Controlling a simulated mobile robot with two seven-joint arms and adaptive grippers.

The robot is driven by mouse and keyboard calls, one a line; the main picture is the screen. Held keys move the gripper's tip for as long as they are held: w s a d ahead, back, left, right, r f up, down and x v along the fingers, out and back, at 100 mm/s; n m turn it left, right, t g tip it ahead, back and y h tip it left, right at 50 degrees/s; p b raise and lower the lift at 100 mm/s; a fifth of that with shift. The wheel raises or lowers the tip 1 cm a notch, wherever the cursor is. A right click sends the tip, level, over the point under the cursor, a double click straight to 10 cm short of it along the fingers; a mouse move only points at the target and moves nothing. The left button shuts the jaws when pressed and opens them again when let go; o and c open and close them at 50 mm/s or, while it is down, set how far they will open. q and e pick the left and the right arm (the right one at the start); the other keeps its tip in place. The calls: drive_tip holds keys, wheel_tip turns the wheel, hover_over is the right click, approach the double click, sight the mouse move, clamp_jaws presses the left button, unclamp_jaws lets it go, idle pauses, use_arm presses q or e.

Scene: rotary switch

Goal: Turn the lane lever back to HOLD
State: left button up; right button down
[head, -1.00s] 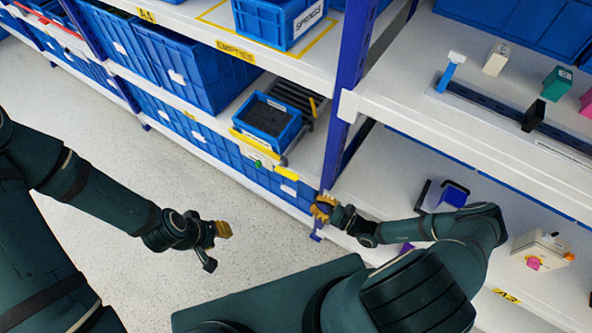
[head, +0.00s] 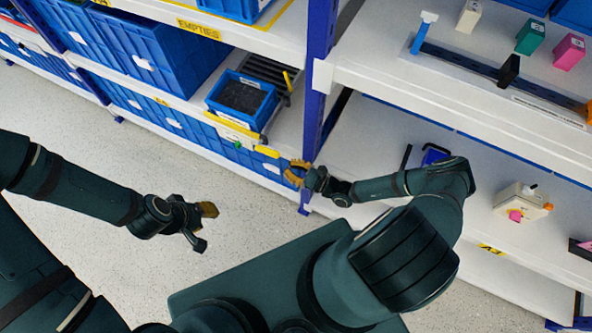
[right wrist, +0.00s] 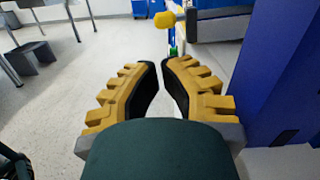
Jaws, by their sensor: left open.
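What looks like the lane lever, a yellow handle (head: 267,151), sticks out at the front edge of the shelf lane below the blue tote. Its yellow knob (right wrist: 165,19) shows at the top of the right wrist view, beyond my fingertips. No HOLD label is readable. My right gripper (head: 297,172) is just right of the handle, beside the blue upright, and apart from it. In the right wrist view its ribbed yellow fingers (right wrist: 161,66) are parted by a narrow gap with nothing between them. My left gripper (head: 209,210) is open and empty over the floor.
A blue tote (head: 242,98) with dark contents sits in the lane. A blue rack upright (head: 317,95) stands close to my right gripper, also large at right in the right wrist view. The aisle floor (head: 90,140) is clear.

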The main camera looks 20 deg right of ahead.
use_arm(q)
drive_tip(key=shift+w+f+b, duration=0.1)
drive_tip(key=shift+f+b, duration=0.25)
drive_tip(key=shift+f, duration=0.05)
use_arm(e)
drive_tip(key=x, duration=0.5)
drive_tip(key=shift+w+a, duration=0.25)
drive_tip(key=shift+w, duration=0.05)
use_arm(q)
drive_tip(key=shift+r, duration=0.1)
use_arm(e)
drive_tip(key=shift+d, duration=0.1)
